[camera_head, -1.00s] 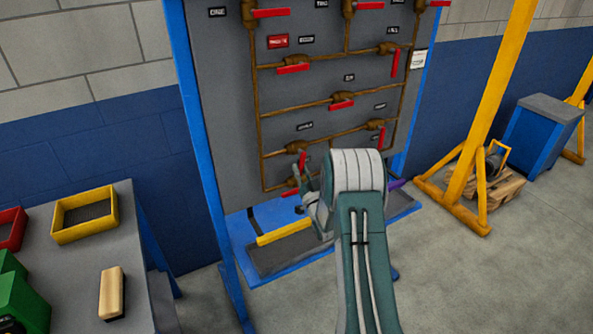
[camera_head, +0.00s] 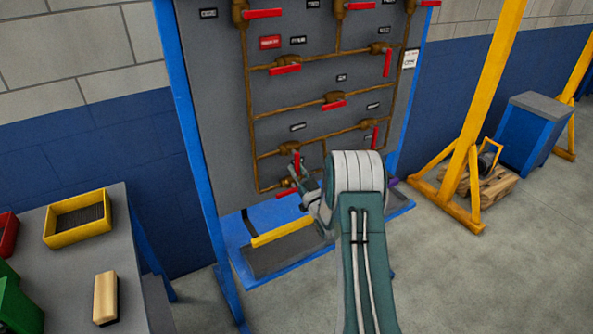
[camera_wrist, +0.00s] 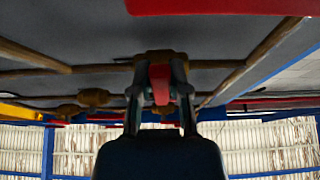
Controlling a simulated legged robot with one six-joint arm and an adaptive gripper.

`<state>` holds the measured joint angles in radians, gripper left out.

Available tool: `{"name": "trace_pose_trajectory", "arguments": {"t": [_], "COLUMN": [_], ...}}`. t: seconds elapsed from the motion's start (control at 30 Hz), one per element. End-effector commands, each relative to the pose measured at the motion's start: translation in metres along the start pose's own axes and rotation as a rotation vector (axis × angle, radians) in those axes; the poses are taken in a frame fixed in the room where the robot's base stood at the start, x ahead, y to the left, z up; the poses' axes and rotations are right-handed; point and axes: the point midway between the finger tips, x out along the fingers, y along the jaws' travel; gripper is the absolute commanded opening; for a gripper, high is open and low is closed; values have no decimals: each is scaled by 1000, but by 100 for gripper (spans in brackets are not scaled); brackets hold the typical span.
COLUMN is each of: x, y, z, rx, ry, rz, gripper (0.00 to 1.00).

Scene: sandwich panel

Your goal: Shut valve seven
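The valve panel (camera_head: 215,120) carries brown pipes and several valves with red lever handles. Its small labels are too blurred to read, so I cannot tell which valve is seven. My gripper (camera_head: 298,180) is at the panel's lower left, close to an upright red handle (camera_head: 297,160) and a lower, nearly level red handle (camera_head: 286,193). In the wrist view my gripper (camera_wrist: 160,88) has its fingers apart, one on each side of a red handle (camera_wrist: 160,80) on a brown valve body. I cannot tell whether they touch it. My arm hides the panel's lower middle.
A blue-edged shelf (camera_head: 232,230) with a yellow bar (camera_head: 283,231) lies under the panel. A grey table (camera_head: 68,262) with a yellow tray (camera_head: 77,236) stands at left. A yellow frame (camera_head: 478,120) stands at right, and the floor in front of it is clear.

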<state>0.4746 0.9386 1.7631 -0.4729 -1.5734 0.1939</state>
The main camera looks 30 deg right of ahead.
Motion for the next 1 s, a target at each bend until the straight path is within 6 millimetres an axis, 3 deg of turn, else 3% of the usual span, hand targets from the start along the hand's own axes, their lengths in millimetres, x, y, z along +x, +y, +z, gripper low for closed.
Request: {"name": "trace_pose_trajectory", "arguments": {"t": [0.03,0.07,0.53,1.0], "x": [0,0,-8,-99], "y": [1,0,1,2], "z": [0,0,0,2], "rx": [-1,-1,1,2], "ry": [0,0,-1,-2], "rz": [1,1,2,4], "gripper": [48,57,57,57]}}
